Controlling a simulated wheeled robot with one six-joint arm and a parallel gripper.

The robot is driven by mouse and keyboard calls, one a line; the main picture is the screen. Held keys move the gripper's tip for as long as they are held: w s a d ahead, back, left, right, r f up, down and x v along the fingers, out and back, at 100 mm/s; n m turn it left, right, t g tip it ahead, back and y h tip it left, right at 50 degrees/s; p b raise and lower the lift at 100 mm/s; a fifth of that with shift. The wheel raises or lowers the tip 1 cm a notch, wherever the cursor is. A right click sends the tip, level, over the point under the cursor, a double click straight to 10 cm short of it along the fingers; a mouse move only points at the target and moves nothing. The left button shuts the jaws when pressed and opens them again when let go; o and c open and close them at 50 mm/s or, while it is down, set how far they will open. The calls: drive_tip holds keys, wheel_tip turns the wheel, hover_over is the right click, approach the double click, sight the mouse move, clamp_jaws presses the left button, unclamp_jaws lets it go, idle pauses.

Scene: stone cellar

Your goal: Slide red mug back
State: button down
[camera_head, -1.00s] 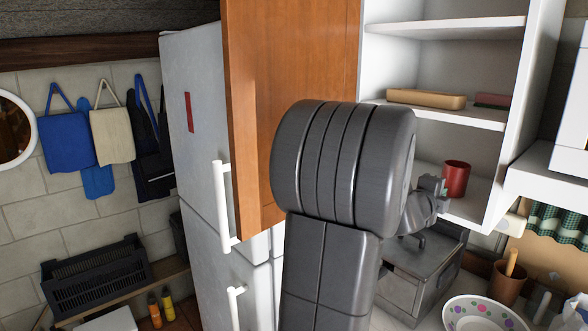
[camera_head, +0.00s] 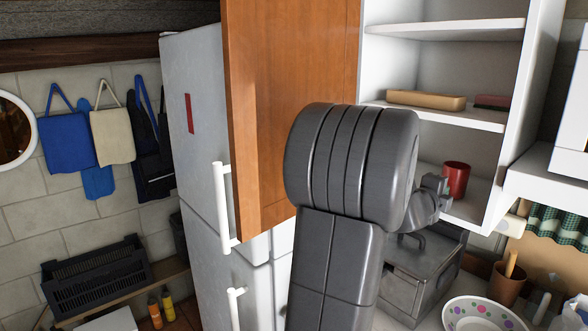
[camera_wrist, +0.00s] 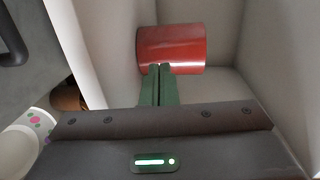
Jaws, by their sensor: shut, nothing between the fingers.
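The red mug (camera_head: 456,179) stands on the bottom shelf of the open white wall cupboard (camera_head: 508,123). In the wrist view the red mug (camera_wrist: 171,48) lies straight ahead of my fingertips. My gripper (camera_wrist: 160,72) is shut and empty, with its green fingers side by side at the mug's near side. The tips look to be touching the mug or very close to it. In the head view my gripper (camera_head: 437,184) is partly hidden behind my arm, just left of the mug.
The open orange-brown cupboard door (camera_head: 290,90) hangs left of my arm. A tan box (camera_head: 426,100) lies on the shelf above the mug. Below are a grey metal appliance (camera_head: 425,275), a dotted bowl (camera_head: 480,312) and a brown pot (camera_head: 507,284). A white fridge (camera_head: 205,150) stands left.

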drive_tip(key=shift+w+d, duration=0.1)
drive_tip(key=shift+x, duration=0.75)
drive_tip(key=shift+r, duration=0.15)
drive_tip(key=shift+w+d+r+p, duration=0.15)
drive_tip(key=shift+r+p, duration=0.1)
drive_tip(key=shift+p, duration=0.05)
